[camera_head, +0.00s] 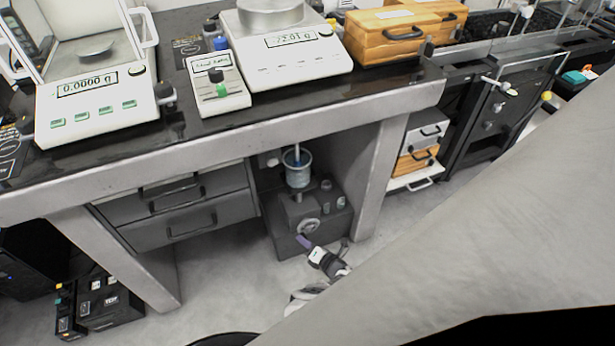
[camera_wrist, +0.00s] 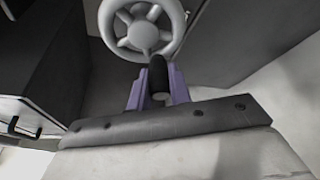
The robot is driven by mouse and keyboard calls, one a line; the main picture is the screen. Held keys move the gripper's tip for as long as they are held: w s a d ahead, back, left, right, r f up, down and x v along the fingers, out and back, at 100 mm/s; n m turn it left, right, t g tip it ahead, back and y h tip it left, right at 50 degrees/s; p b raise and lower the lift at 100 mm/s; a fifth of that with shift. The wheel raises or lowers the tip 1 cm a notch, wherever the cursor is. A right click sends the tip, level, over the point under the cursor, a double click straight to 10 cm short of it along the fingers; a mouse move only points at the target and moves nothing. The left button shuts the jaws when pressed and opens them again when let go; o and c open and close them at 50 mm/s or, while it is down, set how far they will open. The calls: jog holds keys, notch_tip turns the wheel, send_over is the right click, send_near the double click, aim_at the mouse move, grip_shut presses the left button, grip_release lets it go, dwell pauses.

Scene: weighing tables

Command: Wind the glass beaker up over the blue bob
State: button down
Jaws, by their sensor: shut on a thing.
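The glass beaker (camera_head: 299,180) stands upright on a dark jack stand (camera_head: 320,222) below the weighing table. A blue bob (camera_head: 296,157) on a thin rod hangs from the tabletop. Its lower part appears within the beaker's rim, but the depth is too small to tell. A grey spoked handwheel (camera_head: 308,227) is on the front of the stand; it also shows in the wrist view (camera_wrist: 128,40). My gripper (camera_head: 303,240), with purple fingers, is shut on the wheel's black crank handle (camera_wrist: 157,78), at the wheel's lower side.
The table's right leg (camera_head: 380,165) stands right of the stand, and grey drawers (camera_head: 185,210) hang to its left. A balance (camera_head: 290,55) sits on the tabletop above. A small wooden drawer unit (camera_head: 415,160) is beyond the leg.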

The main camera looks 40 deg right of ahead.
jog(key=shift+a+r+m+t+y+b, duration=0.2)
jog(key=shift+r+m+t+y+b, duration=0.1)
jog(key=shift+m, duration=0.55)
jog(key=shift+a+r+m+t+y+b, duration=0.2)
jog(key=shift+m+t+b, duration=0.1)
jog(key=shift+m, duration=0.55)
jog(key=c, duration=1.3)
grip_release()
jog(key=shift+w, duration=0.1)
jog(key=shift+r, duration=0.1)
